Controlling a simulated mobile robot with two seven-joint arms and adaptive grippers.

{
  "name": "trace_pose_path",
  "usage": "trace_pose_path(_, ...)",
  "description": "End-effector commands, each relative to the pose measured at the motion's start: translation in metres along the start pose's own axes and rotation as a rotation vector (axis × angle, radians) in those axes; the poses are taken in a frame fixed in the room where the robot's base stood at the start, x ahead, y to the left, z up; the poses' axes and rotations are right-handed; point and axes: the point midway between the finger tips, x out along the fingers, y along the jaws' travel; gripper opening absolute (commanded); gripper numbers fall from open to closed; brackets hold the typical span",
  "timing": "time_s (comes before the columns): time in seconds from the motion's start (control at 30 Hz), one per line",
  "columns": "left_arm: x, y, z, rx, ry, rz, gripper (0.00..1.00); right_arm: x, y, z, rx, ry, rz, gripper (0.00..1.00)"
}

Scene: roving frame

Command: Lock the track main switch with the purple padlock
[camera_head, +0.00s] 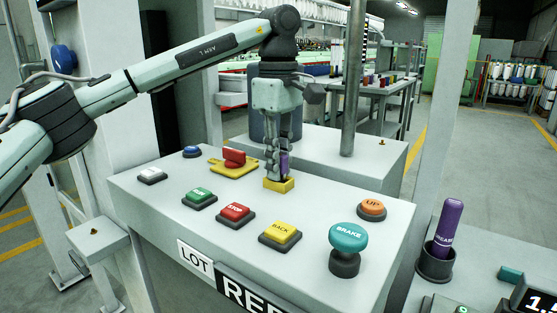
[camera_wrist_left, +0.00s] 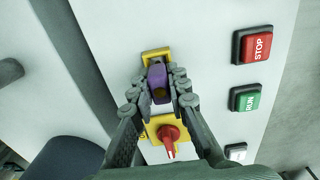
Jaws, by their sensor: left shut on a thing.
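My left gripper (camera_head: 278,168) points down over the grey console and is shut on the purple padlock (camera_head: 284,164). In the left wrist view the padlock (camera_wrist_left: 158,80) sits between the two fingers of the gripper (camera_wrist_left: 159,86). The fingers hide much of it in the head view. A small yellow holder (camera_head: 278,185) is directly under it; I cannot tell whether the padlock still touches it. The track main switch is a red rotary handle (camera_head: 234,157) on a yellow plate (camera_head: 232,169), left of the gripper. It also shows in the left wrist view (camera_wrist_left: 170,137). My right gripper is not in view.
The console also carries a green RUN button (camera_head: 199,196), a red STOP button (camera_head: 235,211), a yellow BACK button (camera_head: 280,231), a teal BRAKE knob (camera_head: 348,237) and an orange UP button (camera_head: 372,207). A purple GREASE tube (camera_head: 448,226) stands in a cup at right.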

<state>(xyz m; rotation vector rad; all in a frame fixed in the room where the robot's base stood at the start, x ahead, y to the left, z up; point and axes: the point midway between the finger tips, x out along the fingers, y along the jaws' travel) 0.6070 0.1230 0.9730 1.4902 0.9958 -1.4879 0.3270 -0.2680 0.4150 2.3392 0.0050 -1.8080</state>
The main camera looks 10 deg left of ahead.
Motion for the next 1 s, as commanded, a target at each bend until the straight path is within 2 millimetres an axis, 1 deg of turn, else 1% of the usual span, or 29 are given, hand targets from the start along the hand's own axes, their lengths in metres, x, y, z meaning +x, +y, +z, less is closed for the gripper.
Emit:
trace_pose_path(0.2,0.006,0.0,0.0,0.0,0.0,0.0,0.0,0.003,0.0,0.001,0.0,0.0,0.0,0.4)
trace_pose_path(0.23,0.005,0.0,0.0,0.0,0.0,0.0,0.19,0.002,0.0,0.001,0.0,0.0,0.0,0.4)
trace_pose_path(0.4,0.005,0.0,0.0,0.0,0.0,-0.001,0.4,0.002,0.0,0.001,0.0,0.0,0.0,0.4)
trace_pose_path(0.77,0.004,0.0,0.0,0.0,0.0,0.0,0.4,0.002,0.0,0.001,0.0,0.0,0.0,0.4)
trace_pose_path(0.87,-0.003,0.001,0.0,0.0,0.0,0.002,0.4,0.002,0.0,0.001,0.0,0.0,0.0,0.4)
trace_pose_path(1.0,-0.027,0.001,0.0,0.0,0.0,0.005,0.4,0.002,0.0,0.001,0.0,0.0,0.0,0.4)
